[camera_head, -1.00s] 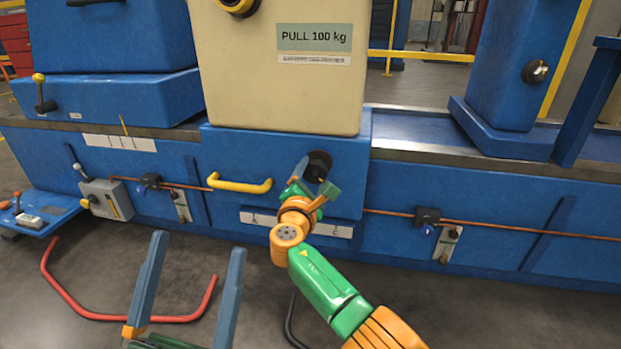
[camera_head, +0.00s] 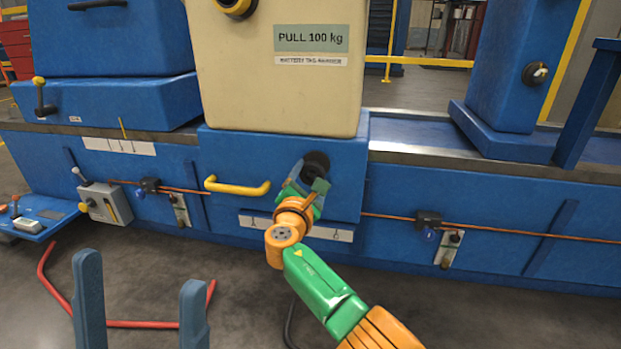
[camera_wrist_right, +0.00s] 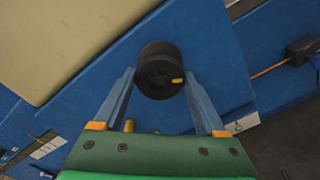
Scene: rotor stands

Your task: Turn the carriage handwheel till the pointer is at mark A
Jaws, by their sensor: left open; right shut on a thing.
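The black round handwheel (camera_head: 316,163) sits on the front of the blue carriage base (camera_head: 240,150). My right gripper (camera_head: 307,184) is shut on it; the right wrist view shows the handwheel (camera_wrist_right: 160,72) between the two fingers, with a small yellow mark on its face. A white strip with letter marks (camera_head: 340,235) runs below; my right wrist hides its middle, and the letters are hard to read now. My left gripper (camera_head: 138,270) is open and empty, low at left.
A cream housing labelled PULL 100 kg (camera_head: 275,90) stands above the base. A yellow handle (camera_head: 237,187) juts out left of the handwheel. A copper pipe (camera_head: 520,231) runs along the blue bed. A red tube (camera_head: 140,324) lies on the floor behind my left gripper.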

